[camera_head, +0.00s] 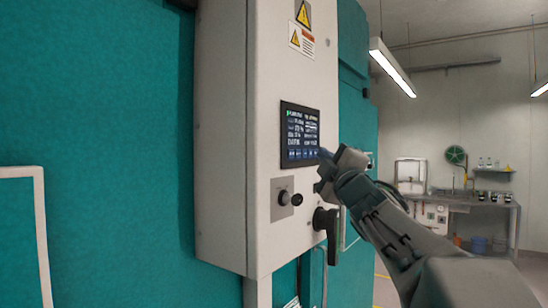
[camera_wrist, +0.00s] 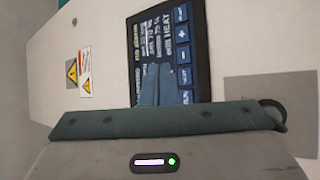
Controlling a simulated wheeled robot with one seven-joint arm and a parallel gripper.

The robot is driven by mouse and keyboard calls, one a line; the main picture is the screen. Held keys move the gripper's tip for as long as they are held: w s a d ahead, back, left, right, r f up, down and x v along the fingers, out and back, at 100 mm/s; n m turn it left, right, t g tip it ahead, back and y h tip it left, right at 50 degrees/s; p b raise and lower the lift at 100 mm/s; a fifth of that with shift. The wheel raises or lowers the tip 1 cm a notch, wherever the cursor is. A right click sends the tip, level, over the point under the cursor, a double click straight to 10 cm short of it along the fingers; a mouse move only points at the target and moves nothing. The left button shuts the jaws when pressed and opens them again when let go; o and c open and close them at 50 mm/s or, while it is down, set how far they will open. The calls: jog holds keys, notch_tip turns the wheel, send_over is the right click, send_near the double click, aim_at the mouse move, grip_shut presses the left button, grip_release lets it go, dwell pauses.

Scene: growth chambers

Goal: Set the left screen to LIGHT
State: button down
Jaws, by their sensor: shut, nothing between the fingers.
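The screen (camera_head: 300,135) is a dark panel with white text and a row of blue buttons along its lower edge, set in a light grey control box (camera_head: 225,130). My gripper (camera_head: 325,155) is at the lower right corner of the screen. In the wrist view the screen (camera_wrist: 150,45) appears turned on its side, with blue buttons marked plus and minus. The shut fingers of my gripper (camera_wrist: 155,75) overlap its lower part there. I cannot tell whether the fingertips touch the screen.
Below the screen are a black knob on a grey plate (camera_head: 283,199) and a dark handle (camera_head: 330,230). Warning labels (camera_head: 301,38) are above. Teal chamber walls (camera_head: 100,120) flank the box. A sink bench (camera_head: 455,200) stands far right, with open floor before it.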

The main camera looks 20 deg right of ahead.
aim_at(301, 149)
jog(key=shift+w+a+b, duration=0.6)
jog(key=shift+w+a, duration=0.4)
jog(key=shift+w, duration=0.25)
jog(key=shift+w+a, duration=0.1)
dwell(1.1)
jog(key=shift+w+a, duration=0.15)
jog(key=shift+w, duration=0.1)
jog(key=shift+w+a+b, duration=0.2)
jog(key=shift+b, duration=0.3)
jog(key=shift+s+d, duration=0.1)
dwell(0.6)
jog(key=shift+s+d, duration=0.35)
jog(key=shift+s, duration=0.1)
jog(key=s+d+p, duration=0.1)
jog(key=s, duration=0.1)
jog(key=s+d, duration=0.2)
jog(key=shift+p, duration=0.35)
